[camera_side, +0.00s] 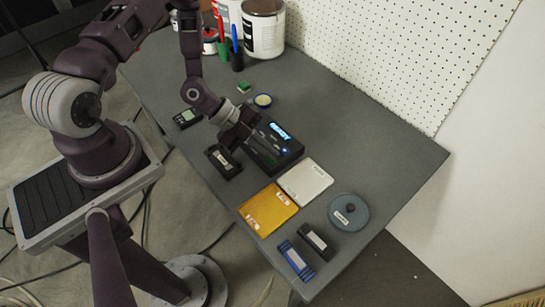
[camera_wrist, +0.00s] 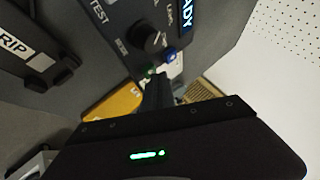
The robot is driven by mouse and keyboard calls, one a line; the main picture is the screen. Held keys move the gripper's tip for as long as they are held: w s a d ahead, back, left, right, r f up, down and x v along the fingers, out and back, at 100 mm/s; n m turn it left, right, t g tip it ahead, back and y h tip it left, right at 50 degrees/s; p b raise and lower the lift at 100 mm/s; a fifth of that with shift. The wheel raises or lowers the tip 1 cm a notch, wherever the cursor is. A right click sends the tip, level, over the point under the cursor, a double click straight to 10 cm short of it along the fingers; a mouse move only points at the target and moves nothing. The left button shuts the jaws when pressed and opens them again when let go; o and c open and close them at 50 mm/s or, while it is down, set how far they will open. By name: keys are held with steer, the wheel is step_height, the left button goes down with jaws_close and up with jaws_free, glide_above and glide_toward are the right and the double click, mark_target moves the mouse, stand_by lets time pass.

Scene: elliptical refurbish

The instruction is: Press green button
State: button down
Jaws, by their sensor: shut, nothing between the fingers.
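A black control box (camera_side: 290,160) with a lit blue READY display (camera_side: 279,133) sits mid-table. In the wrist view its panel (camera_wrist: 118,18) shows a black knob (camera_wrist: 146,37), a blue button (camera_wrist: 171,54) and a small green button (camera_wrist: 147,72). The green button is right beside my fingertips and partly hidden by them. My gripper (camera_wrist: 160,78) is shut and empty, its fingers pointing at the panel. In the side view my gripper (camera_side: 270,150) is low over the box. I cannot tell whether the fingertips touch the green button, which I cannot make out there.
A black labelled block (camera_side: 223,162) lies left of the box. Yellow (camera_side: 268,209) and white (camera_side: 305,181) cases lie in front. A round grey disc (camera_side: 348,212) and two small blocks are nearer the front edge. Cans (camera_side: 264,30) stand at the back by the pegboard (camera_side: 400,50).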

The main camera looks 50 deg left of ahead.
mark_target(269, 158)
steer(key=shift+f, duration=0.2)
steer(key=shift+r, duration=0.15)
stand_by(0.3)
steer(key=shift+r, duration=0.7)
steer(key=shift+r, duration=2.55)
